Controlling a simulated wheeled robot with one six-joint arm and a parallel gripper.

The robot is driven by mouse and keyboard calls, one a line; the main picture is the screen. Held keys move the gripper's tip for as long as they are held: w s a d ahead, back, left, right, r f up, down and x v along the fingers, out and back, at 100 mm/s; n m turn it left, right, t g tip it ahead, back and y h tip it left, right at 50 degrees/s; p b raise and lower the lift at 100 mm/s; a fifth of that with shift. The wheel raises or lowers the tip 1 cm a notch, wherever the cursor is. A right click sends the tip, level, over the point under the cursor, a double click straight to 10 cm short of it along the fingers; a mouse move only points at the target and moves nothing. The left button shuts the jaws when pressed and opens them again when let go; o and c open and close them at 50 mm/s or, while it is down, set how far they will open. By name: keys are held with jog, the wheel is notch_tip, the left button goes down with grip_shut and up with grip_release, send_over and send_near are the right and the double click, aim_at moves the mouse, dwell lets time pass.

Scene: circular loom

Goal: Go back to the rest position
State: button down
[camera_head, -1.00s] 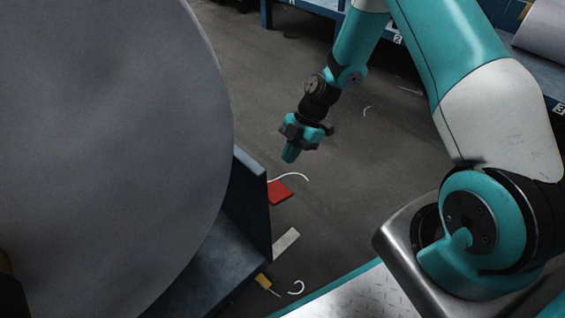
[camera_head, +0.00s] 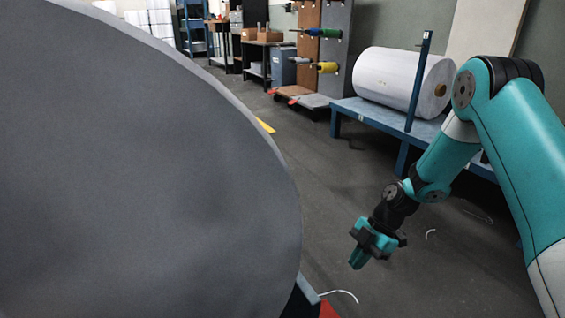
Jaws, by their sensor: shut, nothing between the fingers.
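My gripper (camera_head: 357,262) hangs at the end of my teal arm, right of centre in the head view. It points down and to the left over the dark floor. Its fingers are together and nothing shows between them. It is apart from everything around it. My arm is bent, with its elbow high at the right.
A large grey round surface (camera_head: 130,180) fills the left side. A blue rack (camera_head: 362,112) bearing a big white roll (camera_head: 405,82) stands behind my arm. A red piece (camera_head: 327,309) and a white strand (camera_head: 340,294) show at the bottom. The floor (camera_head: 330,190) between is mostly clear.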

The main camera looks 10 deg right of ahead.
jog(key=s+a+r+m+h+p, duration=0.1)
jog(key=s+a+r+m, duration=0.15)
jog(key=r, duration=0.45)
jog(key=s+a+r+m+p, duration=0.1)
jog(key=a+r, duration=0.2)
jog(key=r, duration=0.3)
jog(key=s+a+r+m+h+p, duration=0.1)
jog(key=s+a+r+m, duration=0.1)
jog(key=r, duration=0.5)
jog(key=s+a+r+m+t+p, duration=0.2)
jog(key=s+a+r+m+p, duration=0.2)
jog(key=s+r+m, duration=0.8)
jog(key=s+r+n+p, duration=0.1)
jog(key=s+r+p, duration=0.1)
jog(key=r+p, duration=1.6)
jog(key=s+r+n+p, duration=0.2)
jog(key=r+p, duration=1.7)
jog(key=r, duration=0.3)
jog(key=shift+a, duration=0.2)
